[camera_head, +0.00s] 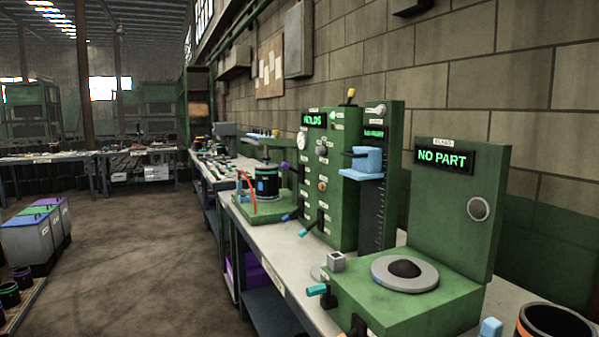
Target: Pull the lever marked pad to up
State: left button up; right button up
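I cannot read which lever is marked pad; the small labels are too blurred. Several levers show on the green machines along the bench. A teal-handled lever (318,290) sticks out to the left from the near green machine (415,306). Another teal-handled lever (306,232) and a blue-handled lever (290,216) stick out low on the tall green panel (341,200). A purple knob (285,166) sits higher on that panel's left side. A dark lever or handle (357,325) shows at the near machine's front. Neither of my grippers is in view.
The near machine's display (443,158) reads NO PART; the tall panel's display (314,120) reads HOLDS. A dark cylinder with an orange rim (555,324) stands at the bottom right. Lidded grey bins (36,240) stand at the left. The floor (130,265) between is clear.

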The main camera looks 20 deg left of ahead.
aim_at(285, 166)
jog(key=i+j+z, duration=0.1)
jog(key=j, duration=0.25)
jog(key=i+j+z, duration=0.15)
jog(key=i+j, duration=0.15)
jog(key=i+j+z, duration=0.1)
jog(key=j, duration=0.3)
jog(key=i+j+z, duration=0.15)
jog(key=j, duration=0.25)
jog(key=i+j+z, duration=0.1)
jog(key=i+j, duration=0.15)
jog(key=j, duration=0.15)
jog(key=i+j+z, duration=0.1)
jog(key=j, duration=0.3)
jog(key=i+j+z, duration=0.15)
jog(key=j, duration=0.3)
jog(key=i+j+z, duration=0.1)
jog(key=j, duration=0.3)
